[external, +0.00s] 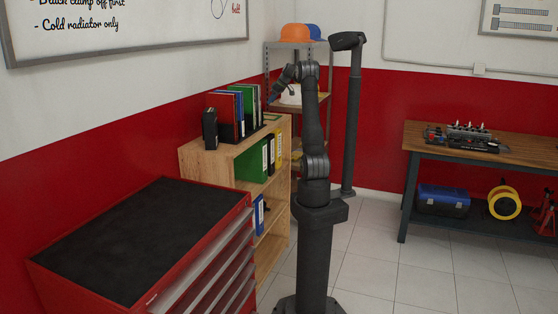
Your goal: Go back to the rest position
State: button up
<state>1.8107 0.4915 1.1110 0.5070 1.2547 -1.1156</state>
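My gripper (272,99) is at the end of my raised arm, to the left of the arm's upper part. It hangs near the right end of the wooden bookshelf's top (236,144), close to the upright binders (238,110) in black, red, blue and green. It is small and dark in this view, and I cannot tell whether its fingers are open or shut, or whether it touches a binder. My arm stands on a dark pedestal in front of the shelf.
A red tool cabinet (130,240) stands at the front left. A workbench (500,147) is at the right. The tiled floor between is clear.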

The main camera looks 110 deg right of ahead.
jog(key=x, duration=1.1)
jog(key=shift+f, duration=0.1)
jog(key=shift+w+d, duration=0.15)
jog(key=shift+d, duration=0.05)
jog(key=shift+a+r, duration=0.1)
jog(key=shift+r, duration=1.8)
jog(key=shift+f, duration=0.1)
